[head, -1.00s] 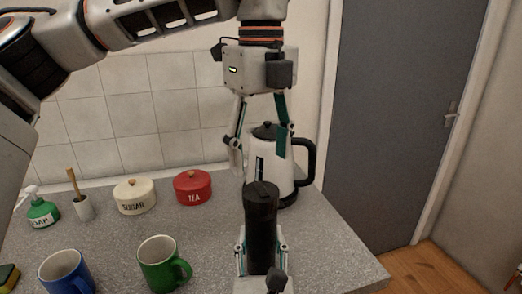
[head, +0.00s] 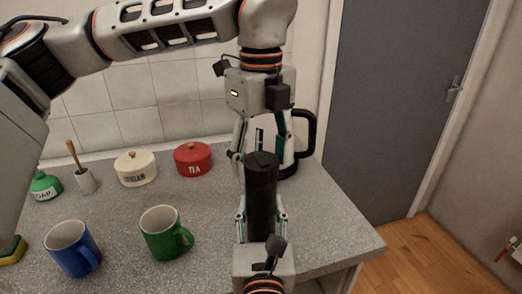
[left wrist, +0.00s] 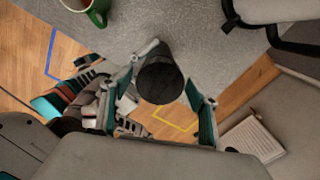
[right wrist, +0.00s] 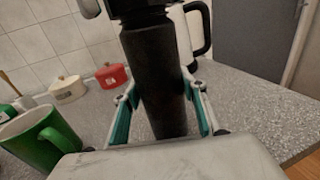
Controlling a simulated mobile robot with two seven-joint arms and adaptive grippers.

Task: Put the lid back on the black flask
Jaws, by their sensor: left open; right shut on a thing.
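The black flask (head: 261,205) stands upright in my right gripper (head: 261,214), which is shut on its body. The right wrist view shows its dark body (right wrist: 152,75) between the fingers. A wider black part, which looks like the lid (right wrist: 145,10), sits at its top, cut off by the picture edge. No separate lid shows elsewhere. My left gripper (head: 262,158) points down from above with its fingers spread near the flask's top. In the left wrist view the round dark top (left wrist: 160,82) lies between the open fingers; contact is not clear.
A kettle with a black handle (head: 306,130) stands close behind the flask. A green mug (head: 160,238) and a blue mug (head: 70,248) stand left on the grey counter (head: 215,225). A red tea jar (head: 193,162) and a cream sugar jar (head: 135,172) stand farther back.

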